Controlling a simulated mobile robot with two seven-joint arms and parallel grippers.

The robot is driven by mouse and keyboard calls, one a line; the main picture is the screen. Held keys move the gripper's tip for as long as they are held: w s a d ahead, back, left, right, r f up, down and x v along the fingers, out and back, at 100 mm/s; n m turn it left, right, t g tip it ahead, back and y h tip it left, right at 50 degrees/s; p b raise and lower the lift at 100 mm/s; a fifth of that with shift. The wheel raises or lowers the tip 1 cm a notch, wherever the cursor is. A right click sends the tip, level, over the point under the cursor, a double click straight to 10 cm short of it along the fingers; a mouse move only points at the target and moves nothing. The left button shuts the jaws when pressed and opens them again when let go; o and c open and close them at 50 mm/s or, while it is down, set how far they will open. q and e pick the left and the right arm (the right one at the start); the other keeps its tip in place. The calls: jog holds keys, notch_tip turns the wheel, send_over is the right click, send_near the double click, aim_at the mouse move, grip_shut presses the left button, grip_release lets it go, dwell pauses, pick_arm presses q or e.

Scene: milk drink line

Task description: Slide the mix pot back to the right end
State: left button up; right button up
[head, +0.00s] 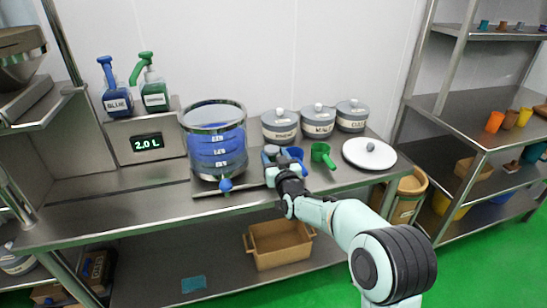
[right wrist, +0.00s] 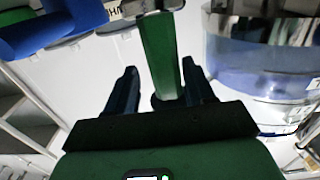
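The mix pot (head: 215,145) is a clear, wide cylinder with blue liquid and a blue knob low on its front. It stands upright on the steel bench, left of the lidded jars; part of it also shows at the right of the right wrist view (right wrist: 265,85). My right gripper (head: 272,158) is just right of the pot, apart from its wall as far as I can see. In the right wrist view its fingers (right wrist: 160,82) are spread, with a green bar (right wrist: 160,55) between them and a gap beside it. I cannot tell what the bar belongs to. My left gripper is not in view.
A white lid (head: 369,154) lies further right. Grey jars (head: 318,121) stand behind. A display (head: 146,143) reads 2.0 L. Bare bench (head: 110,205) lies left of the pot.

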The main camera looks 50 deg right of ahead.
jog(key=shift+a, duration=0.1)
jog(key=v, duration=1.3)
jog(key=shift+s, duration=0.2)
